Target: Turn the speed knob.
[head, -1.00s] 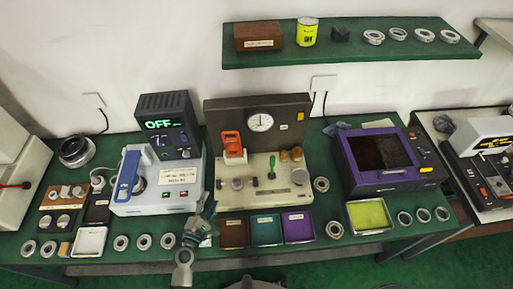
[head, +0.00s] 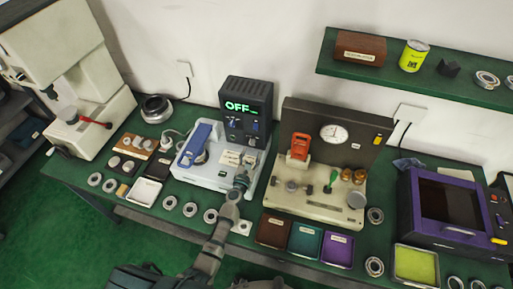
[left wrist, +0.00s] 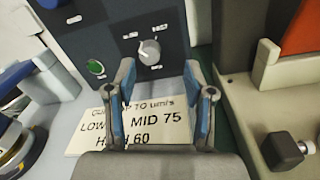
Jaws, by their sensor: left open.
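The dark control box (head: 246,100) shows a green "OFF" display and stands at the back of the pale blue machine. In the left wrist view its panel carries a grey round knob (left wrist: 149,50) with small markings around it and a green button (left wrist: 96,67) lower left. My left gripper (head: 242,174) is over the machine's right part, in front of the box. In the left wrist view the gripper (left wrist: 160,72) is open and empty, with the knob beyond the gap between its fingertips. A label card (left wrist: 90,128) reading "MID 75" lies below, partly hidden by the fingers.
Right of the box is a beige gauge fixture (head: 306,198) with a dark back panel. Its orange part (left wrist: 300,28) is close on the right in the wrist view. Three coloured trays, one of them teal (head: 305,240), lie in front. Metal rings (head: 190,209) line the table's front.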

